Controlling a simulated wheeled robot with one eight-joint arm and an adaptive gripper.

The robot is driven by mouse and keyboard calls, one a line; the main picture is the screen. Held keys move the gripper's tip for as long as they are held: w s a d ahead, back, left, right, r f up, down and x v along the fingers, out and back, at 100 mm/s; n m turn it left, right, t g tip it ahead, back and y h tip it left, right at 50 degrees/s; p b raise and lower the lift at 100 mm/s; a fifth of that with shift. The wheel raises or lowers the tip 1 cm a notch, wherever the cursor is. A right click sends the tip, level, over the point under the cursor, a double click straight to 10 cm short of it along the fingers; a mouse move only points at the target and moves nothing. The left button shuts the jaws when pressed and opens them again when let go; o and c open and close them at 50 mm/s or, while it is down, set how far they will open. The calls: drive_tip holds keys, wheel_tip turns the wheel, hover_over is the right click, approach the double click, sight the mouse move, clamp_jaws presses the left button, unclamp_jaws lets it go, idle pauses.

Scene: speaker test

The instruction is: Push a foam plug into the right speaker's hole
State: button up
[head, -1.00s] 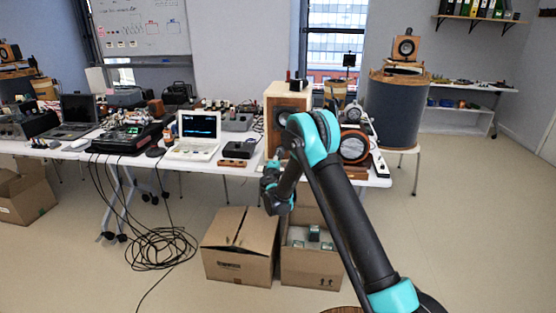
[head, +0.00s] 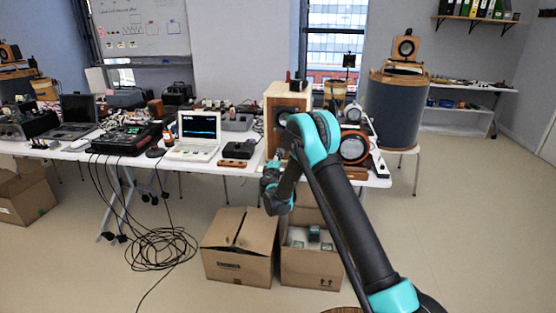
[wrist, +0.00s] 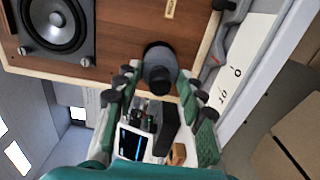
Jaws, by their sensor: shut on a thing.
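The wooden speaker (head: 276,104) stands on the table in the head view, partly hidden behind my arm. In the wrist view its wooden front panel (wrist: 110,62) fills the top, turned sideways, with the round driver (wrist: 58,22) at top left. A grey cylindrical foam plug (wrist: 160,70) sits between my fingertips, its dark far end against or very near the panel. My gripper (wrist: 160,82) is shut on the plug. The plug covers what is behind it, so I cannot see the hole or tell whether the plug has entered it. In the head view the fingertips are hard to make out.
A laptop (head: 197,130) and a small black box (head: 238,150) stand left of the speaker. An orange-ringed round unit (head: 354,147) is close on its right. Two cardboard boxes (head: 238,264) and coiled cables (head: 160,247) lie on the floor below.

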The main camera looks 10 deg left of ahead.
drive_tip(key=shift+w, duration=2.55)
idle(1.1)
drive_tip(key=o, duration=1.4)
drive_tip(key=shift+d, duration=0.1)
drive_tip(key=shift+c, duration=0.2)
drive_tip(key=shift+s, duration=0.15)
